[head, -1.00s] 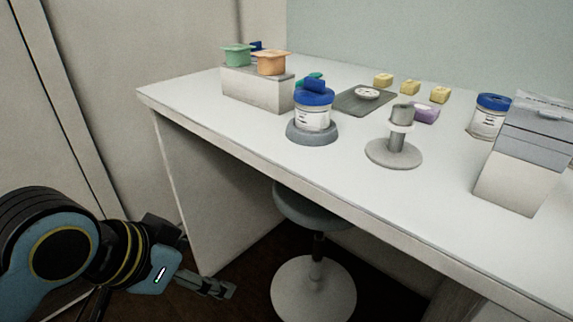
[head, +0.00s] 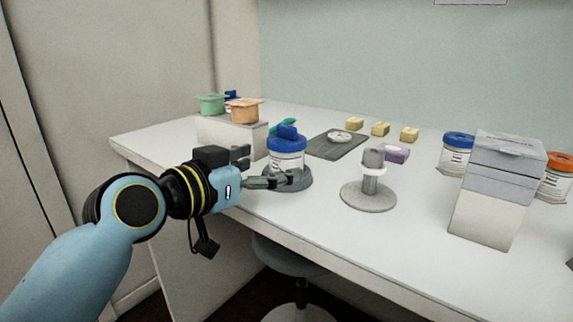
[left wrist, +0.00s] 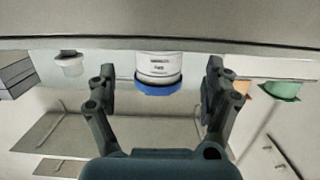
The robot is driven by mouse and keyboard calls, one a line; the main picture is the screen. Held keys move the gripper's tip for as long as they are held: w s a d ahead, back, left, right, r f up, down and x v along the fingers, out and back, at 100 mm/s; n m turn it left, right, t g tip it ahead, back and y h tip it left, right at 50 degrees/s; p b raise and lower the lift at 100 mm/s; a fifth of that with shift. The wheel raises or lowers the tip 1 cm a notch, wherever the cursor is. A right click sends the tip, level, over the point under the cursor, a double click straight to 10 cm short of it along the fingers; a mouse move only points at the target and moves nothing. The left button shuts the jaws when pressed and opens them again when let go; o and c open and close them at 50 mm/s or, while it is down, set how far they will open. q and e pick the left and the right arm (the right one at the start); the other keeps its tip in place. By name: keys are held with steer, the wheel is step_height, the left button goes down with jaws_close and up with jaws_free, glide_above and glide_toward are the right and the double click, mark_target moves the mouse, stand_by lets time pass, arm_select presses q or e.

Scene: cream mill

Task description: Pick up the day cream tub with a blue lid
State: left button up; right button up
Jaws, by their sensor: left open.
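A white tub with a blue lid (head: 287,152) stands upright on a round grey base (head: 300,185) near the table's front edge. My left gripper (head: 270,168) is open and empty, close in front of this tub and to its left. In the left wrist view, which is upside down, the tub (left wrist: 159,68) shows between the two spread fingers, beyond their tips. A second white tub with a blue lid (head: 456,154) stands farther right. The labels are too small to read. My right gripper is out of view.
A white block (head: 228,139) with a green tub (head: 210,103) and an orange tub (head: 245,110) stands behind left. A grey stand (head: 369,190) is to the right, a grey-white box (head: 497,190) farther right. A dark tray (head: 322,147) and several yellow blocks (head: 380,129) lie behind.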

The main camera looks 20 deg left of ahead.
mark_target(276, 161)
arm_select(q)
steer(key=x, duration=0.4)
steer(key=shift+w+d+r, duration=0.15)
steer(key=shift+w, duration=0.25)
steer(key=shift+c, duration=0.3)
steer(key=c, duration=1.5)
